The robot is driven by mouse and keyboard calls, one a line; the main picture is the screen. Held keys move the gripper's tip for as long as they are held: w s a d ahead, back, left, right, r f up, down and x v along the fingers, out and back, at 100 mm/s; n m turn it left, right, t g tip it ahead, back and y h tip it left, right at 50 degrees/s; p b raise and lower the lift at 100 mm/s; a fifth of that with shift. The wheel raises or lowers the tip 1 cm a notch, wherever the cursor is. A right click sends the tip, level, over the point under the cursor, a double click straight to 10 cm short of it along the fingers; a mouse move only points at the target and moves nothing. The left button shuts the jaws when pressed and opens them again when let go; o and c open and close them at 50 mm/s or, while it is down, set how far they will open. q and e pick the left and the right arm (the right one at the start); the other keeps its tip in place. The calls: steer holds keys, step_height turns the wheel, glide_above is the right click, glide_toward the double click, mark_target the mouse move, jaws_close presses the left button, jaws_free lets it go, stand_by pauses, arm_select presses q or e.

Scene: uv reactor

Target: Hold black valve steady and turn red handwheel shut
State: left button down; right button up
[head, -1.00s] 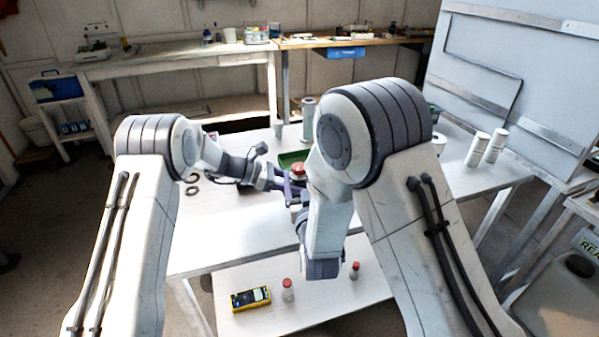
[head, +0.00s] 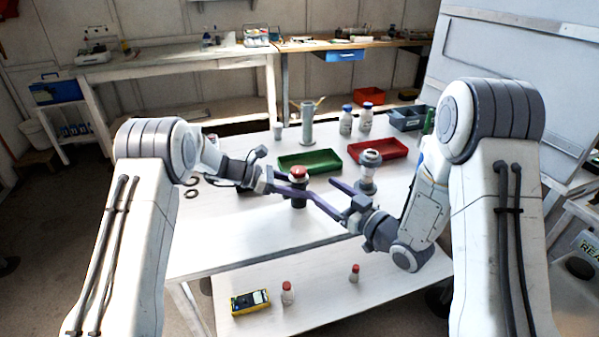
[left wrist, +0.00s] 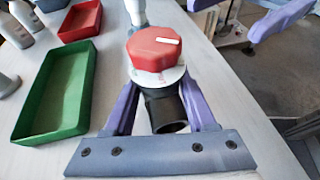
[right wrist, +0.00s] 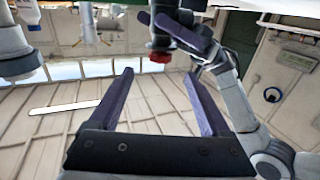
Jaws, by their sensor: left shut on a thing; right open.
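The black valve (head: 299,201) stands on the white table with the red handwheel (head: 299,172) on top. In the left wrist view the handwheel (left wrist: 154,47) carries a white mark at its right side, above a pale disc. My left gripper (head: 293,187) is shut on the black valve body (left wrist: 165,108), one purple finger on each side, below the handwheel. My right gripper (head: 322,190) is open and empty, just right of the valve and apart from the handwheel. In the right wrist view the handwheel (right wrist: 160,57) shows beyond the open fingers, near the top.
A green tray (head: 310,161) and a red tray (head: 377,150) lie behind the valve. A clear-topped fitting (head: 369,170) stands close behind my right gripper. A grey cylinder (head: 307,124) and bottles (head: 346,120) stand farther back.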

mark_target(304, 175)
steer(key=x, duration=1)
steer(key=shift+w, duration=0.1)
jaws_close()
